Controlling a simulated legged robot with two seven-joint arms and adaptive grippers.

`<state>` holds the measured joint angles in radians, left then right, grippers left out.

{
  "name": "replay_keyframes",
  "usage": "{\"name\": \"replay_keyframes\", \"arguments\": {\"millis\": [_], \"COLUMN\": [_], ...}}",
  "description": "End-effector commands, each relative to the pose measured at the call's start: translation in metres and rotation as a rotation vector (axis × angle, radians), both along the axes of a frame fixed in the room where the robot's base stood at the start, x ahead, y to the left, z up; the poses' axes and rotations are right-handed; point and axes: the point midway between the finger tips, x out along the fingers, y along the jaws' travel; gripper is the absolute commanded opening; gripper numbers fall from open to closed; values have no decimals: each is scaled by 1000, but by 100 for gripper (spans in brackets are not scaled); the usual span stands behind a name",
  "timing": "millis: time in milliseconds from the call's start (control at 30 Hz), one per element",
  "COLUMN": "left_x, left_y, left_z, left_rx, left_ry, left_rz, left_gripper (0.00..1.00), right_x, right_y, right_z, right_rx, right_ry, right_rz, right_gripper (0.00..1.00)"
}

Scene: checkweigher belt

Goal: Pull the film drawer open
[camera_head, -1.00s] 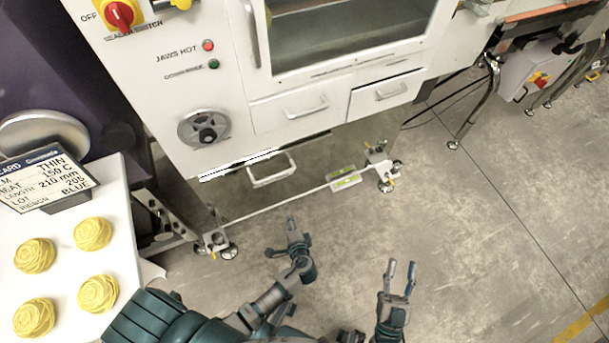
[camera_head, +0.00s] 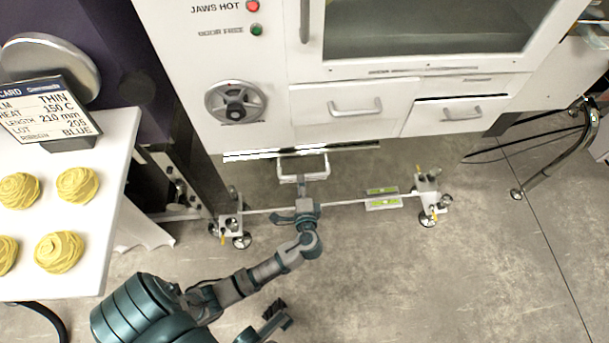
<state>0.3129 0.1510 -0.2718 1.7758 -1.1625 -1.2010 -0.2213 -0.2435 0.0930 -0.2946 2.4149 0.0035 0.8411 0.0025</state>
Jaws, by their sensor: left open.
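Low under the white machine, a pale loop handle (camera_head: 303,178) hangs below the cabinet's lower edge. No label shows on it, so I cannot tell for sure that it belongs to the film drawer. Two drawer fronts sit higher up, the left one (camera_head: 310,108) and the right one (camera_head: 428,118), each with a bar handle. My left gripper (camera_head: 294,200) is open just below the loop handle, its upper finger reaching up to the handle's lower bar. I cannot tell whether they touch.
A white table (camera_head: 118,185) with yellow pasta-like nests and a card sign (camera_head: 45,110) stands at left. A rail with a green level (camera_head: 382,198) runs between the machine's wheeled feet behind my gripper. The floor (camera_head: 450,280) at lower right is clear.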

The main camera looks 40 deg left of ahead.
Motion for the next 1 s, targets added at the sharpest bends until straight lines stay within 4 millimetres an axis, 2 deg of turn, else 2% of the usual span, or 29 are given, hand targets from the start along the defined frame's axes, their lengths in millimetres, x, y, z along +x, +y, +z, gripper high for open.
{"name": "replay_keyframes", "arguments": {"millis": [33,200,567,600,767,1000], "left_x": [5,19,24,24,23,23], "left_y": [9,25,29,28,29,29], "left_z": [-6,-9,-7,-7,-7,-9], "left_rx": [2,-1,-1,-1,-1,-3], "left_ry": [4,2,-1,-1,-1,1], "left_rz": [1,0,0,0,0,-1], "left_gripper": [41,41,41,39,0,0], "right_x": [4,11,13,13,13,12], "right_y": [2,3,4,3,3,3], "right_z": [-5,-7,-4,-4,-4,-5], "right_rx": [-2,-4,-1,-1,-1,-3], "right_ry": [2,2,-8,-8,-8,-4], "right_rz": [0,0,0,0,0,-1], "right_gripper": [40,40,40,40,40,40]}}
